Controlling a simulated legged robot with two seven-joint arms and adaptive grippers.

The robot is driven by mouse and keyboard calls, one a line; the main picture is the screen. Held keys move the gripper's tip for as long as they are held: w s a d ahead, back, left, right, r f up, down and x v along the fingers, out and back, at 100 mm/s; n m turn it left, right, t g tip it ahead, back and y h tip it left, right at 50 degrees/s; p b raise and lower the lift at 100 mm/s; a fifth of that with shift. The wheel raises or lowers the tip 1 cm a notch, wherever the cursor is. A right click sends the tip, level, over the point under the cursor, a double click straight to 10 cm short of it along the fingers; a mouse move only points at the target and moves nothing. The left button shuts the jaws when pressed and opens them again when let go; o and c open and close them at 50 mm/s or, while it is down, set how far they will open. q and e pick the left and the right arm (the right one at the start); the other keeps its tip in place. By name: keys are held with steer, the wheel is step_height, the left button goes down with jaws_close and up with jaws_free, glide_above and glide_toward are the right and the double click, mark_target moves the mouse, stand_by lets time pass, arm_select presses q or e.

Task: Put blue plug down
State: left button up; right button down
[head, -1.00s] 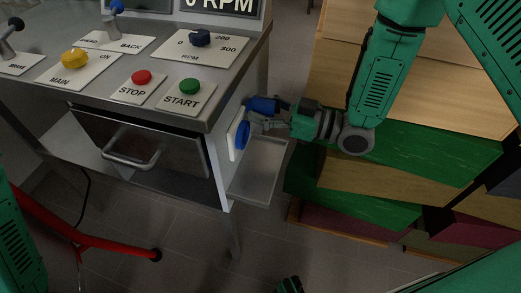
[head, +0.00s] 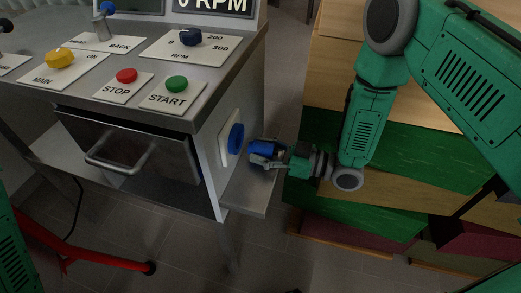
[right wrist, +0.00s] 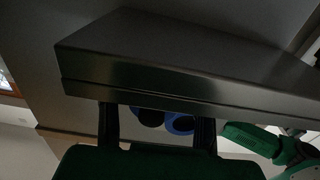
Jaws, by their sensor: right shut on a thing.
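My right gripper (head: 266,156) is shut on the blue plug (head: 262,148), at the right side of the grey control desk. In the head view the plug is just right of the blue round socket (head: 236,138) on the desk's side panel, apart from it. The small metal side shelf (head: 250,193) is below the plug and looks bare. In the right wrist view the plug (right wrist: 180,123) shows as blue and dark round shapes between the two dark fingers (right wrist: 157,130), partly hidden. The shelf's metal edge (right wrist: 190,92) crosses that view close by. My left gripper is not visible.
The desk top carries a yellow knob (head: 60,58), a red stop button (head: 127,75) and a green start button (head: 176,83). A drawer handle (head: 118,160) sticks out in front. Stacked green and wooden boards (head: 420,150) stand right of the shelf.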

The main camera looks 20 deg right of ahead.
steer(key=shift+d+f, duration=0.2)
steer(key=shift+f, duration=0.2)
steer(key=shift+a+f+b, duration=0.2)
steer(key=shift+f+b, duration=0.05)
steer(key=shift+b, duration=0.05)
steer(key=c, duration=1)
jaws_free()
steer(key=shift+f, duration=0.1)
